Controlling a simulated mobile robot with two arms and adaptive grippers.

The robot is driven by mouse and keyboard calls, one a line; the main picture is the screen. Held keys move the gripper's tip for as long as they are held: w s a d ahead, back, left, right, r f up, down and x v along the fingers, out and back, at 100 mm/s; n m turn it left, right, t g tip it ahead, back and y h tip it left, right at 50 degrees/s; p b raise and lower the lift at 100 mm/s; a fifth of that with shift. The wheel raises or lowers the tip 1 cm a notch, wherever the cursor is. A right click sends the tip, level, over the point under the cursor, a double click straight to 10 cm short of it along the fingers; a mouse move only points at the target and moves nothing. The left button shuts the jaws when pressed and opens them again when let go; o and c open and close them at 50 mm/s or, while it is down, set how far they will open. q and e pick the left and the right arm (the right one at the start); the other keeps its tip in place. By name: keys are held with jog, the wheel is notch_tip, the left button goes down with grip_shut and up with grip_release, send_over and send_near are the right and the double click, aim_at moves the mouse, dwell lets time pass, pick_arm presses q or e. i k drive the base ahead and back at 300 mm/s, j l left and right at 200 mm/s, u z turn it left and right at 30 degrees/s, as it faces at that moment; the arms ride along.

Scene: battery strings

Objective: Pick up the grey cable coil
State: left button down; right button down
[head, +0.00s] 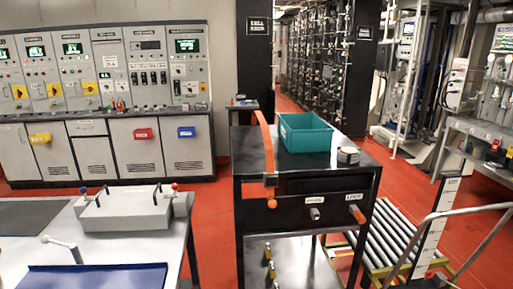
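I cannot clearly make out a grey cable coil. A small round grey and black object (348,155) sits on the right part of the black cart's top (345,173). It is too small to tell whether it is a coil. Neither of my grippers is in view.
A teal bin (305,141) and an upright orange curved strip (265,145) are on the cart. A grey block with handles (125,212) and a blue mat (95,277) lie on the left table. A roller conveyor (385,240) stands right. Red floor is open behind.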

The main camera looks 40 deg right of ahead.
aim_at(348, 155)
jog(key=z, duration=1.9)
